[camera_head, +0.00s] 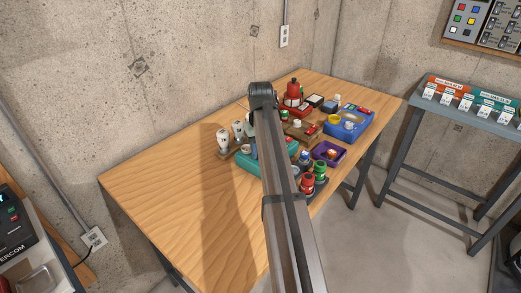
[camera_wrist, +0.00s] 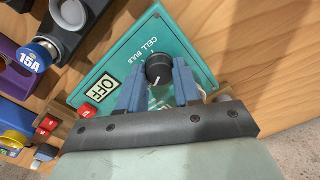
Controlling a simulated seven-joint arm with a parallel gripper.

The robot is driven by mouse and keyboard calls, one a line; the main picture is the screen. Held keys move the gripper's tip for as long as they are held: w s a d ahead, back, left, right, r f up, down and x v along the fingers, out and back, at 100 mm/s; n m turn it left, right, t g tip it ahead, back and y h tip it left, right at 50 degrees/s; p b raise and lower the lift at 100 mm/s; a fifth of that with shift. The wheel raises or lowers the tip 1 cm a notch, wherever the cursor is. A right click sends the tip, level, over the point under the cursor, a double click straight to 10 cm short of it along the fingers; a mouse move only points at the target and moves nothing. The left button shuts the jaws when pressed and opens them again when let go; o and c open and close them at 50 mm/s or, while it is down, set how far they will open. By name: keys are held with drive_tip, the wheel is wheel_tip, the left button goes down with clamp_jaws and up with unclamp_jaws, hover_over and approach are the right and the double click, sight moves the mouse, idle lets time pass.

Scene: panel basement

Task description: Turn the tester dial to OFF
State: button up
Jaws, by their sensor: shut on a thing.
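The teal tester (camera_wrist: 205,55) fills the middle of the wrist view; in the head view its teal body (camera_head: 247,163) shows on the wooden table, partly behind my arm. Its black round dial (camera_wrist: 158,64) sits between the two blue fingers of my gripper (camera_wrist: 159,77), which is shut on it. A short pale mark on the dial faces the lower edge of the picture. The OFF label (camera_wrist: 104,85) lies left of the dial, with the words CELL and BULB above it. My arm hides the gripper and dial in the head view.
Red, blue and purple items crowd the table right of my arm, including a purple tray (camera_head: 329,160) and blue tray (camera_head: 362,127). White bulbs (camera_head: 223,141) stand left of the tester. The table's left part (camera_head: 160,190) is clear. A grey shelf (camera_head: 462,115) stands at the right.

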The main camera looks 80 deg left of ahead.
drive_tip(key=o, duration=0.8)
drive_tip(key=shift+c, duration=0.2)
drive_tip(key=shift+r, duration=0.15)
wheel_tip(320, 180, up, 14)
drive_tip(key=shift+f, duration=0.2)
